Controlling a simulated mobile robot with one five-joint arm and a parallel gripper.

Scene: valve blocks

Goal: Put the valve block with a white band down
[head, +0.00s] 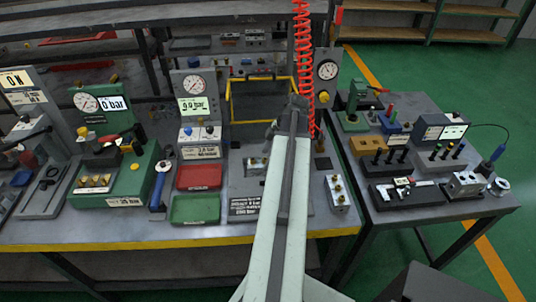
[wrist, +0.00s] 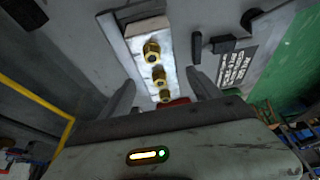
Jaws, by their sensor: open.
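In the wrist view, a pale valve block (wrist: 139,45) with brass fittings in a row rests on a grey surface. My gripper (wrist: 161,77) is open, with one finger on each side of the block and visible gaps between. I cannot make out a distinct white band on it. In the head view, my arm covers the middle of the bench and hides most of the gripper. A valve block (head: 257,165) shows partly just left of the arm. Another valve block (head: 338,193) stands on the bench right of the arm, its brass fittings up.
A red tray (head: 199,177) and a green tray (head: 195,209) lie left of the arm. A gauge stand (head: 194,95) and a yellow frame (head: 231,100) are behind. A red coiled hose (head: 303,50) hangs by the arm. A side table (head: 440,212) carries fixtures.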

